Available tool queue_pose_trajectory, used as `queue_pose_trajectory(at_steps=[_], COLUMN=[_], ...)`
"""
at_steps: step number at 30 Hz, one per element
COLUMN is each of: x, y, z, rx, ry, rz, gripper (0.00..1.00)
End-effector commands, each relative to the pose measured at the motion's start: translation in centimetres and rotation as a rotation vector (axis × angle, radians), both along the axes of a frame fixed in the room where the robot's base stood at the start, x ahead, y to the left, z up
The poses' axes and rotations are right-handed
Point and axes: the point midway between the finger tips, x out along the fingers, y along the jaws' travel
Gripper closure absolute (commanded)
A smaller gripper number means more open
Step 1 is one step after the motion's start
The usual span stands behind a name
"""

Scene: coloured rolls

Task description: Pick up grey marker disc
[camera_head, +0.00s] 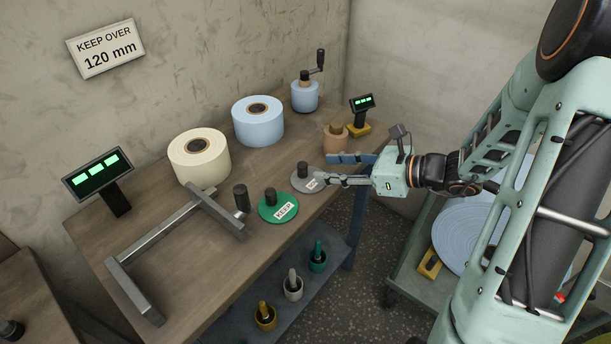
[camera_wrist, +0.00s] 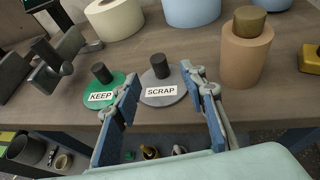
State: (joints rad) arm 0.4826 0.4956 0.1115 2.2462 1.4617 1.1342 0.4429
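The grey marker disc (camera_head: 303,179) lies flat near the front edge of the wooden table, with a dark upright knob and a white SCRAP label. It also shows in the wrist view (camera_wrist: 165,96). My gripper (camera_head: 322,179) reaches in from the right, level with the disc's right side. In the wrist view my gripper (camera_wrist: 162,80) is open, with one blue-padded finger on each side of the disc. The knob stands just beyond the fingertips, roughly centred between them. Nothing is held. The head view does not clearly show the gap between fingers and knob.
A green KEEP disc (camera_head: 278,207) lies close left of the grey one. A tan roll (camera_head: 336,140) stands behind to the right. Blue (camera_head: 258,122) and cream (camera_head: 200,158) rolls stand farther back. A metal frame (camera_head: 180,236) occupies the table's left part.

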Motion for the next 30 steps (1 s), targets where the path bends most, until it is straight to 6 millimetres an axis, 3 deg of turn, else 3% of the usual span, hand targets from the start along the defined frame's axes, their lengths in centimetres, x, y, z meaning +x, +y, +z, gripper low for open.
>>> queue_pose_trajectory(at_steps=[18, 28, 30], x=[3.0, 3.4, 3.4], y=[6.6, 7.0, 7.1], z=[-2.5, -2.7, -2.7], rx=[-0.003, -0.005, -0.005], ry=[0.000, 0.000, 0.000], rz=[0.004, 0.000, 0.000], gripper=[0.61, 0.61, 0.69])
